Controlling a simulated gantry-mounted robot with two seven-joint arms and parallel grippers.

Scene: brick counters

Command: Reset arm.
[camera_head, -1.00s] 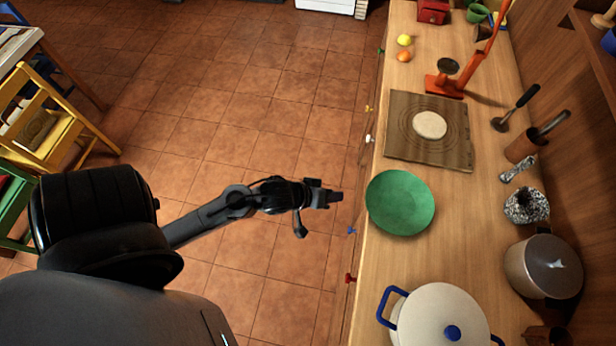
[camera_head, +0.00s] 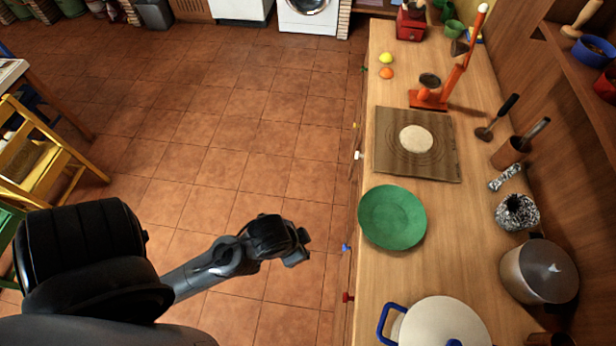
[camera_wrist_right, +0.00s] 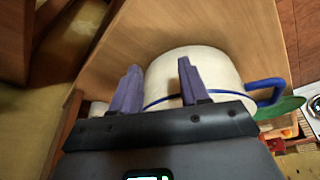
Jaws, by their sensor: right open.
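My left arm reaches in from the lower left in the head view, and its gripper (camera_head: 296,250) hangs over the floor, short of the counter edge. It touches nothing, and its fingers are too turned and small to tell whether they are open. My right gripper (camera_wrist_right: 158,85) shows only in the right wrist view. Its two purple-grey fingers are apart with nothing held between them. A white pot (camera_wrist_right: 205,65) with a blue handle stands beyond the fingertips; I cannot tell the gap.
The wooden counter (camera_head: 376,285) carries a green plate (camera_head: 392,217), a board with a pale round (camera_head: 440,168), a lidded white pot (camera_head: 432,320), a steel pot (camera_head: 540,270) and an orange stand (camera_head: 430,99). Yellow chairs (camera_head: 45,170) stand left. The tiled floor between is clear.

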